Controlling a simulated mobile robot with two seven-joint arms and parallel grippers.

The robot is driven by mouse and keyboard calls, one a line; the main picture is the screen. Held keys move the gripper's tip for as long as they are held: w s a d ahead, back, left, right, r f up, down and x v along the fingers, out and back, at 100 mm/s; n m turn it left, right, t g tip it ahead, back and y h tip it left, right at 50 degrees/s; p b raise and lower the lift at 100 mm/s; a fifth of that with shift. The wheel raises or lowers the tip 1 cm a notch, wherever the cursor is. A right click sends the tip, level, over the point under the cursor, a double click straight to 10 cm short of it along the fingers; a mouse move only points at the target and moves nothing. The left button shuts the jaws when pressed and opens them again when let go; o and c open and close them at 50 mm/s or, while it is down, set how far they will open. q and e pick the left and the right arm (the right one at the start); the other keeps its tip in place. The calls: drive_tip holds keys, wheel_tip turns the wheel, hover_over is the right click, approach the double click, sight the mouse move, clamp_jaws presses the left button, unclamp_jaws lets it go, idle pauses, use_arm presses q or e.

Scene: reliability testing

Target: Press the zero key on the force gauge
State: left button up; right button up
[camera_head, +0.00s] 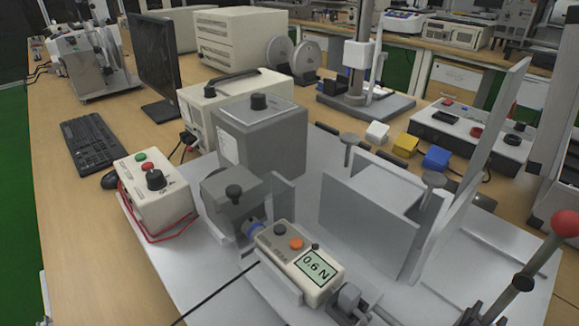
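The force gauge (277,256) is a cream box lying in a grey holder on the light grey base plate, near the bottom middle of the head view. Its display (315,267) reads 0.6 N. An orange key (296,243) and a dark key (280,229) sit on its top face, with a small dark part beside the display. The key labels are too small to read, so I cannot tell which is zero. A blue collar joins the gauge's far end to a grey block. Neither of my grippers can be made out in this view.
A cream control box (163,205) with green and red buttons and a black knob stands left of the gauge. Grey plates (370,215) stand upright to the right. A lever with a red ball (565,223) rises at the right edge. A thin black cable runs lower left.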

use_arm(q)
clamp_jaws()
idle(1.4)
